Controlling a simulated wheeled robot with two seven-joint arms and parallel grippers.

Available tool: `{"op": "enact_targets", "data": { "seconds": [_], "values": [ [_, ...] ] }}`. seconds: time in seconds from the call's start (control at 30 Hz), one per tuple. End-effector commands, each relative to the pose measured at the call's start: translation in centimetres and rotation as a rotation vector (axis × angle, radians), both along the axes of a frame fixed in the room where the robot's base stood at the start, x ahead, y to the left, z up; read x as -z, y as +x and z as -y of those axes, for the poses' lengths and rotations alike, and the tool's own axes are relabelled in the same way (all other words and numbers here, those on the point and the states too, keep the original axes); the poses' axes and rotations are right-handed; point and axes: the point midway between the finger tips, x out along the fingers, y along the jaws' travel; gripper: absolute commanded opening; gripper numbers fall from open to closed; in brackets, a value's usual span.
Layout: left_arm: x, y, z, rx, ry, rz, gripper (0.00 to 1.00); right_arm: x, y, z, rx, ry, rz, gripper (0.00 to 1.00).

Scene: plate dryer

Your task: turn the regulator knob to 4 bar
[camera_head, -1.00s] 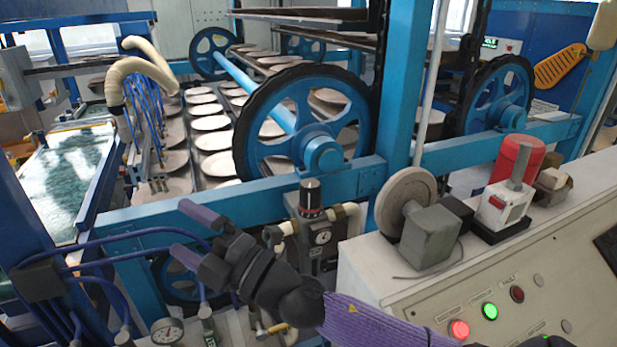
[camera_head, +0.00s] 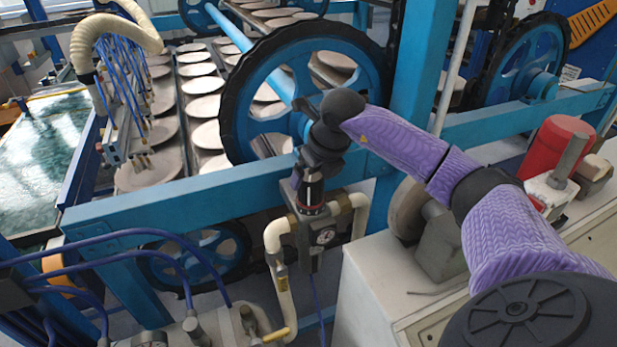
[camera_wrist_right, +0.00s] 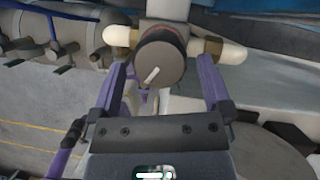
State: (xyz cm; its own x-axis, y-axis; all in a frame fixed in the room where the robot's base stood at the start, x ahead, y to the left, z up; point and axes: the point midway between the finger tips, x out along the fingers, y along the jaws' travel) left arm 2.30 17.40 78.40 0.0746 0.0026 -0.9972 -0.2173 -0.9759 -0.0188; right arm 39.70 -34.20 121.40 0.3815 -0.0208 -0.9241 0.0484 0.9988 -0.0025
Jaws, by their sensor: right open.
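In the right wrist view the knob (camera_wrist_right: 160,62) shows a round dark face with a pale slanted pointer mark. My right gripper (camera_head: 313,172) is over the knob, pointing down. In the wrist view its two purple fingers are spread, one on each side of the knob, with a visible gap at each side. The pressure gauge (camera_head: 326,236) sits on the regulator's front below; its reading is too small to tell. My left gripper is not in view.
Cream pipes (camera_head: 278,238) flank the regulator. A blue beam (camera_head: 200,192) and a large wheel (camera_head: 245,100) stand close behind it. The white control cabinet (camera_head: 375,300) is at the right, with a red cylinder (camera_head: 558,150) on top. Blue hoses (camera_head: 130,233) run at the left.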

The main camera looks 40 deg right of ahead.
Motion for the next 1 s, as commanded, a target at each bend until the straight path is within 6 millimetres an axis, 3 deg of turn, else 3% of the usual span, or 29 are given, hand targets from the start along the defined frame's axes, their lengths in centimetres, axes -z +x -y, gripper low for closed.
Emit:
{"op": "enact_targets", "data": {
  "seconds": [0.2,0.5,0.87,1.0],
  "values": [
    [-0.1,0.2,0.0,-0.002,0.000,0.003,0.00,3.1,1.3,0.0,-0.002,0.002,-0.001,1.00],
    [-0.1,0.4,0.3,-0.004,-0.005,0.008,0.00,3.5,1.5,0.0,-0.003,0.001,0.001,0.98],
    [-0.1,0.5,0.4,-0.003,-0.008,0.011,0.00,3.5,1.4,0.0,-0.003,0.001,0.001,0.22],
    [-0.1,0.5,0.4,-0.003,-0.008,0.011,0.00,3.4,1.4,0.0,-0.006,0.002,0.002,0.20]
  ]
}}
